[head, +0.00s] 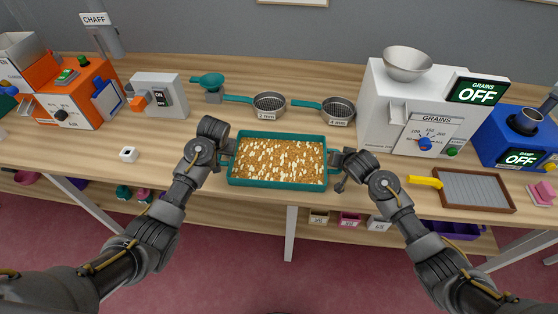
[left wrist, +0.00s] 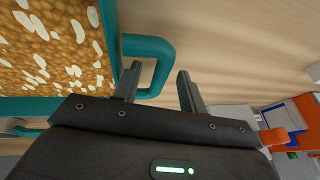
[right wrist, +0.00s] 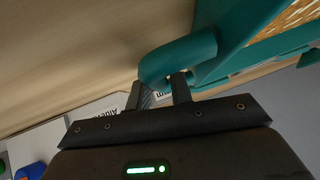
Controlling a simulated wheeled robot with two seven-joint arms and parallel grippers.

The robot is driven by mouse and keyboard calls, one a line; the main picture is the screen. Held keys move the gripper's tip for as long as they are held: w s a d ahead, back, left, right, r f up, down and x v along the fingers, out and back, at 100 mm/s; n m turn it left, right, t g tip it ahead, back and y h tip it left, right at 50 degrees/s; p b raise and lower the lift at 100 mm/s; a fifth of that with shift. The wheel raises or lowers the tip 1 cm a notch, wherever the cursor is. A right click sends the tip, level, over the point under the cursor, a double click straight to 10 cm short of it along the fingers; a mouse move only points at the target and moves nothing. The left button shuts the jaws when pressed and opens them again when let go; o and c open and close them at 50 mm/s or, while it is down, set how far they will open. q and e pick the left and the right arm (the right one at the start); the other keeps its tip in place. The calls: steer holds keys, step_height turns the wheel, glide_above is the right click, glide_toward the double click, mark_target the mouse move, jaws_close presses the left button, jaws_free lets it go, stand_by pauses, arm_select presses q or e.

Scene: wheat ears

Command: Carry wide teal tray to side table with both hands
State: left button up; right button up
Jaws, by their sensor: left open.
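The wide teal tray (head: 235,180) sits on the wooden table, filled with brown grain and pale flecks. It has a loop handle at each short end. My left gripper (head: 224,154) is at the left handle. In the left wrist view the jaws (left wrist: 158,90) are open, with the outer bar of the teal handle (left wrist: 160,50) between the fingers. My right gripper (head: 338,165) is at the right handle. In the right wrist view its fingers (right wrist: 158,92) are closer together, on either side of the teal handle (right wrist: 185,52), and look closed on it.
The table between is clear.

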arm_select(q)
steer(key=c, duration=0.4)
arm_select(e)
steer(key=c, duration=0.4)
arm_select(q)
jaws_close()
arm_select(e)
jaws_close()
stand_by(0.3)
arm_select(q)
steer(key=shift+r, duration=0.1)
arm_select(e)
steer(key=shift+r, duration=0.1)
